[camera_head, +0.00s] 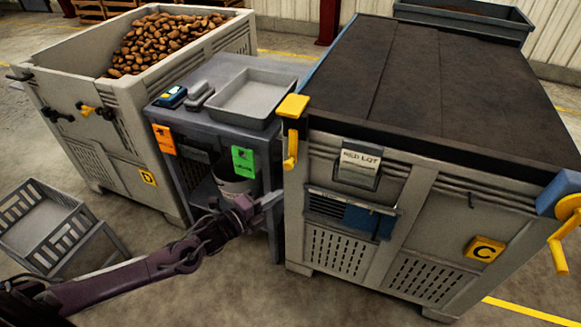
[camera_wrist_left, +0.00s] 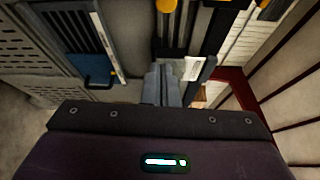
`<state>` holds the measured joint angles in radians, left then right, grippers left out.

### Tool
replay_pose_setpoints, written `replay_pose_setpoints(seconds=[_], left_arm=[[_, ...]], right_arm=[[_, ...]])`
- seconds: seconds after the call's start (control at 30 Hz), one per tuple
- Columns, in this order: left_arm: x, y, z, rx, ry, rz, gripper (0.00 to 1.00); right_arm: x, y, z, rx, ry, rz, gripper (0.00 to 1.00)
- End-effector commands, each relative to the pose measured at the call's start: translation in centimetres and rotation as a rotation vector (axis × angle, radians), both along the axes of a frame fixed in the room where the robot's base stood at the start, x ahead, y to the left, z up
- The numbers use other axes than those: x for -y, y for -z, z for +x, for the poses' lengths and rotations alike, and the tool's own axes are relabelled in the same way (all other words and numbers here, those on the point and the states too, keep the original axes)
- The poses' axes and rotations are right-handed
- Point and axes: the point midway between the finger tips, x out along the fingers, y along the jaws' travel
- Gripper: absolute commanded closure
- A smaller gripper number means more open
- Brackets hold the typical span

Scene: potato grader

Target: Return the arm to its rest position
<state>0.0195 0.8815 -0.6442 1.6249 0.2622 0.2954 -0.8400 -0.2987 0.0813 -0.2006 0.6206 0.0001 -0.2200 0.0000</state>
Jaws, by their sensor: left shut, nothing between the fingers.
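My left arm comes in from the lower left of the head view. Its gripper (camera_head: 272,199) is in front of the dark grey stand, close to the left front corner of bin C (camera_head: 455,215). In the left wrist view the gripper fingers (camera_wrist_left: 162,85) are together with nothing between them. The wrist view also shows a slatted vent and a blue panel (camera_wrist_left: 97,82) at the left. My right gripper is in neither view.
Bin D (camera_head: 75,90), holding potatoes (camera_head: 165,42), stands at the left. The stand (camera_head: 225,135) carries a grey tray (camera_head: 250,95). A grey crate (camera_head: 45,225) is at the lower left. Bin C has yellow-handled fittings (camera_head: 292,105) at its corners. Floor is open at the bottom.

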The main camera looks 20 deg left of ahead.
Motion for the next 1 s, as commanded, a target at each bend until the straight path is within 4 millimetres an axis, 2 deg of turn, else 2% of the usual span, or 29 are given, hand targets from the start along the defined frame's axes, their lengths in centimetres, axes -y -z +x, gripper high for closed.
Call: replay_pose_setpoints(seconds=[0.17, 0.27, 0.37, 0.47, 0.5, 0.57, 0.6, 0.67, 0.73, 0.8, 0.87, 0.9, 1.0], left_arm=[[-0.2, 0.3, 0.1, -0.010, -0.008, -0.004, 1.00], [-1.3, 2.5, 0.2, -0.073, -0.059, -0.039, 1.00], [-3.5, 7.3, -0.1, -0.210, -0.172, -0.116, 1.00], [-6.1, 14.0, -1.8, -0.393, -0.328, -0.226, 1.00], [-7.0, 16.8, -3.1, -0.469, -0.394, -0.272, 1.00], [-8.0, 20.8, -5.3, -0.576, -0.489, -0.339, 1.00], [-8.5, 23.3, -7.0, -0.644, -0.552, -0.382, 1.00], [-8.9, 26.9, -9.9, -0.744, -0.643, -0.442, 1.00], [-9.0, 30.7, -13.7, -0.855, -0.749, -0.509, 1.00], [-8.7, 34.2, -17.9, -0.962, -0.852, -0.571, 1.00], [-8.0, 36.8, -21.7, -1.049, -0.940, -0.621, 1.00], [-7.4, 38.4, -24.3, -1.107, -0.996, -0.652, 1.00], [-5.6, 41.5, -30.8, -1.240, -1.136, -0.721, 1.00]], right_arm=[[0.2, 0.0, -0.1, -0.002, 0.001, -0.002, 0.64], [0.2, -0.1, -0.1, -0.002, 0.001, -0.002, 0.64], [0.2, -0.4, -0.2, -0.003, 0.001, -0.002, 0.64], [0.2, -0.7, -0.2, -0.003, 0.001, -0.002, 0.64], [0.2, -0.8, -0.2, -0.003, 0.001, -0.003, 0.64], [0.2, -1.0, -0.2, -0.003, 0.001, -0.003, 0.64], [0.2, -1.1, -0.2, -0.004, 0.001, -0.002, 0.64], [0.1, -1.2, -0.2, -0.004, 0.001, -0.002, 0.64], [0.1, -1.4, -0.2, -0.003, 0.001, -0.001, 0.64], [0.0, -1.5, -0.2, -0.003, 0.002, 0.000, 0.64], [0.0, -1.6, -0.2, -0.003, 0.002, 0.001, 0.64], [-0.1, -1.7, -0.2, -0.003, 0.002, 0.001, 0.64], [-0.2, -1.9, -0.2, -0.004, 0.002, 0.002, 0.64]])
